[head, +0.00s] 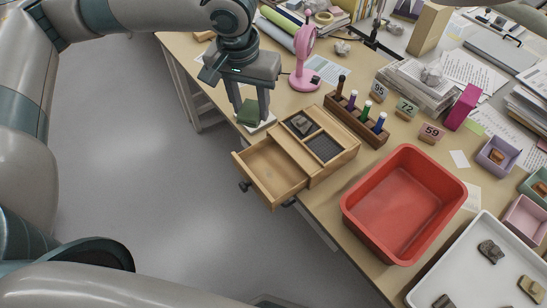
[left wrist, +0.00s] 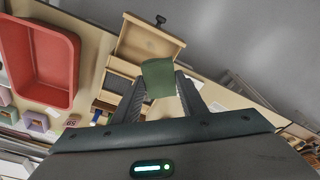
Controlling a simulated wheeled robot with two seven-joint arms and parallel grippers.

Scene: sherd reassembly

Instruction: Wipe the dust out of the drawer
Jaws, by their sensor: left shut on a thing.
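My left gripper (head: 252,110) is shut on a green cloth or sponge (head: 247,113), held at the table's left edge over a small white sheet or dish (head: 264,124); I cannot tell whether they touch. The left wrist view shows the green piece (left wrist: 160,77) between the fingers. The wooden drawer (head: 271,170) is pulled out of a small wooden box (head: 338,152) and juts past the table edge. It looks empty, and dust is too faint to make out. The drawer also shows in the left wrist view (left wrist: 148,40). My right gripper is out of view.
A red bin (head: 404,200) stands to the right of the box. A marker rack (head: 357,122) is behind it, and a pink device (head: 304,65) stands at the back. A white tray with sherds (head: 467,285) is at the lower right.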

